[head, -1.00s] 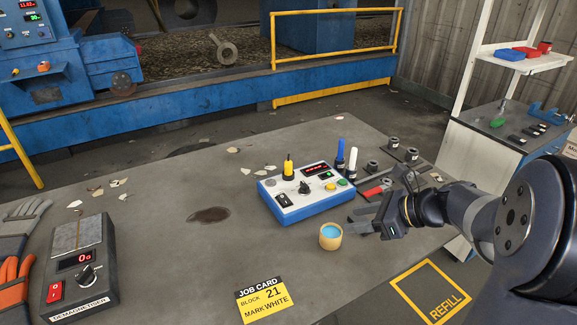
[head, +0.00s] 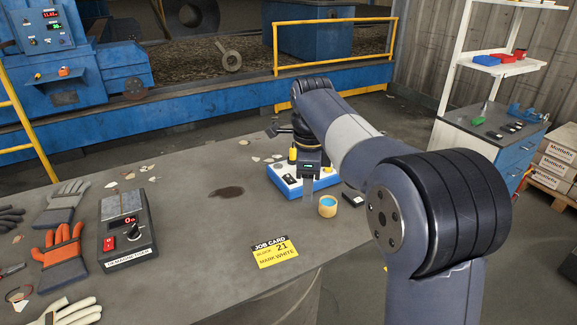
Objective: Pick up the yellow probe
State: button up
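The yellow probe (head: 292,154) stands upright at the back of the blue and white instrument box (head: 280,181). Only part of it shows, close beside the dark parts of my wrist. My gripper (head: 308,188) hangs over the box, pointing down, a little to the right of and nearer than the probe in the picture. Its fingers are seen nearly edge-on, so their opening is unclear. I cannot tell whether it touches the probe. My arm and gripper hide much of the box and the blue and white probes.
The job card (head: 275,252) reads block 21, mark white. The demagnetiser (head: 127,235) and several gloves (head: 62,245) are at the left. The grey table (head: 200,250) between is mostly clear.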

aim_at(292, 150)
jog(key=l+u, duration=0.1)
jog(key=u, duration=1.05)
jog(key=i+l, duration=0.15)
jog(key=l, duration=0.25)
jog(key=i+l, duration=0.2)
jog(key=l, duration=0.15)
jog(key=i+l, duration=0.15)
jog(key=l, duration=0.25)
jog(key=i+l, duration=0.2)
jog(key=l, duration=0.2)
jog(key=i+l, duration=0.15)
jog(key=l, duration=0.25)
jog(key=i+l, duration=0.2)
jog(key=l, duration=0.15)
